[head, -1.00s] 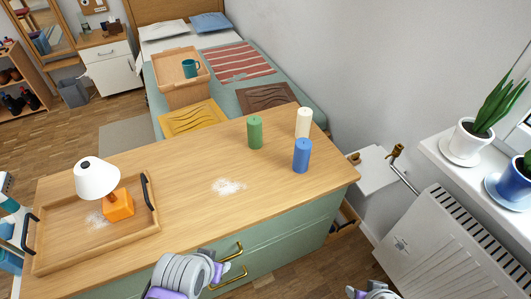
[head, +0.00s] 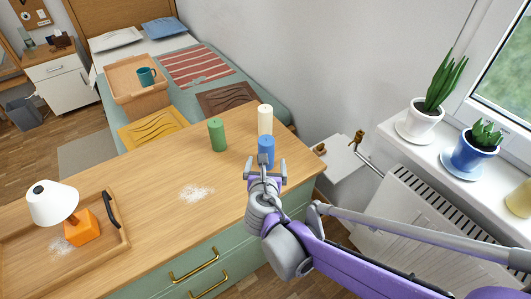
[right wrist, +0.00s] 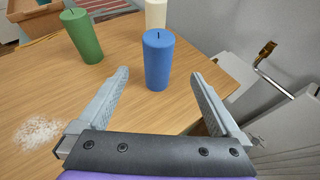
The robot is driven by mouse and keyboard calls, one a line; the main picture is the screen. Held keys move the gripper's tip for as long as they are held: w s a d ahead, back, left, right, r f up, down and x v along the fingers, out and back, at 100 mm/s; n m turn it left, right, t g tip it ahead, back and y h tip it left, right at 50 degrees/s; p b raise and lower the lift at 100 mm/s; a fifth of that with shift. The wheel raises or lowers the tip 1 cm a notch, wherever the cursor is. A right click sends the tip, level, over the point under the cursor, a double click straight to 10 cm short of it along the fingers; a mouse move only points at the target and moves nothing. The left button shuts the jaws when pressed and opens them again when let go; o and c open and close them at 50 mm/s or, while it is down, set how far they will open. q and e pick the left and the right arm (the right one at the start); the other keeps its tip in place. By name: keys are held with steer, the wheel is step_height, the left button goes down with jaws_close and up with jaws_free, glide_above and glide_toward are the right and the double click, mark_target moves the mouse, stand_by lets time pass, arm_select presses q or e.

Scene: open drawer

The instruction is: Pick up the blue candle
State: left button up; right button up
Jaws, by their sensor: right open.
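The blue candle (head: 266,147) stands upright near the right end of the wooden dresser top. My right gripper (head: 266,168) is just in front of it, and its fingers hide the candle's lower part in the head view. In the right wrist view the blue candle (right wrist: 158,60) stands ahead, between the lines of the two open fingers (right wrist: 160,90) and a little beyond their tips. Nothing is between the fingers. My left gripper is not in view.
A green candle (head: 217,135) stands left of the blue one, and a cream candle (head: 265,120) stands close behind it. White powder (head: 194,194) lies on the top. A tray (head: 118,238) with a lamp (head: 53,203) is at the left. The wall is at the right.

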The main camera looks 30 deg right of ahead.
mark_target(266, 151)
steer(key=shift+n, duration=0.3)
steer(key=x, duration=0.3)
steer(key=b+x, duration=0.1)
steer(key=x, duration=0.2)
steer(key=b+x, duration=0.1)
steer(key=x, duration=0.2)
steer(key=shift+w+f, duration=0.3)
steer(key=shift+f, duration=0.15)
steer(key=shift+w+d+f, duration=0.15)
steer(key=shift+w+d, duration=0.15)
steer(key=shift+w, duration=0.15)
jaws_close()
